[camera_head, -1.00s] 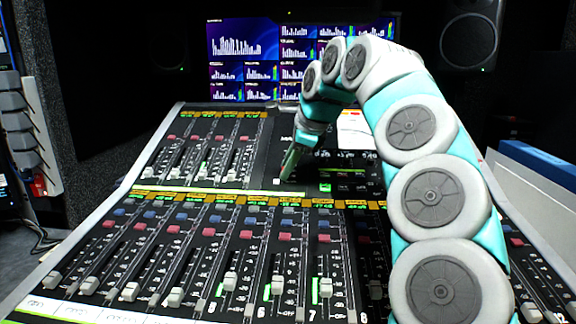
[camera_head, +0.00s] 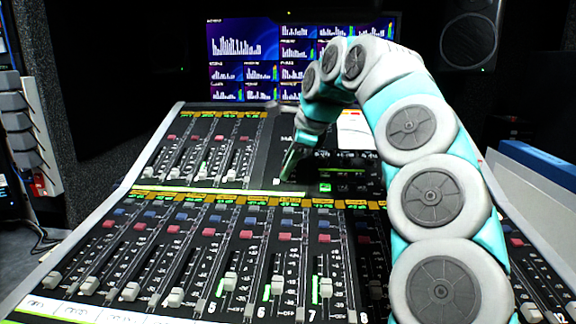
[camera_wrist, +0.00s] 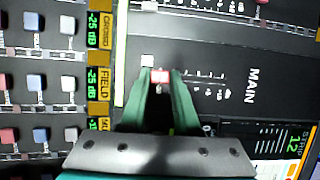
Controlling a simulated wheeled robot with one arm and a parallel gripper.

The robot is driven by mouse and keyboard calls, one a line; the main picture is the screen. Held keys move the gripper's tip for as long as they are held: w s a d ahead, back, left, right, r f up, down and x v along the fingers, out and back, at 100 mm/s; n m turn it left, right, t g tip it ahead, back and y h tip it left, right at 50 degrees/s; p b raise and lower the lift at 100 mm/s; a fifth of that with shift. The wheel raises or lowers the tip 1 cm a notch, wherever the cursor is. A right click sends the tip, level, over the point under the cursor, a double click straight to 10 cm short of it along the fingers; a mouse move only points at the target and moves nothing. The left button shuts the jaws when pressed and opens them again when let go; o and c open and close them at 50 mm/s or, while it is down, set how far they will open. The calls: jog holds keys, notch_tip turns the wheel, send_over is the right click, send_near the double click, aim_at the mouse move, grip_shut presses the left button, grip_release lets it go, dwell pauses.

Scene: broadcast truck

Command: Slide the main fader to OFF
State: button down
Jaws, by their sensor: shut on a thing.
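The fader's scale marks run from the cap to the right in the wrist view, toward the large MAIN label (camera_wrist: 252,88). The cap sits at the left part of that scale. The scale's small lettering is too blurred to read. In the head view my gripper (camera_head: 287,165) reaches down onto the upper middle of the mixing console (camera_head: 110,198), and the fader cap is hidden there.
A small white button (camera_wrist: 147,60) lies close beside the cap. Rows of red, blue and white buttons stand at left in the wrist view. Channel faders (camera_head: 230,282) fill the console's front. A monitor (camera_head: 245,60) stands behind.

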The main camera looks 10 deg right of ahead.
jog(key=shift+f, duration=0.1)
jog(key=shift+s+a+f+b, duration=0.1)
jog(key=shift+s+f+b, duration=0.3)
jog(key=shift+b, duration=0.7)
jog(key=shift+s+a+b, duration=0.1)
jog(key=shift+s+b, duration=0.2)
jog(key=shift+b, duration=0.15)
jog(key=shift+s+a, duration=0.15)
jog(key=shift+s, duration=0.05)
jog(key=c, duration=0.6)
grip_release()
jog(key=shift+s, duration=0.1)
jog(key=shift+c, duration=0.2)
jog(key=shift+r, duration=0.1)
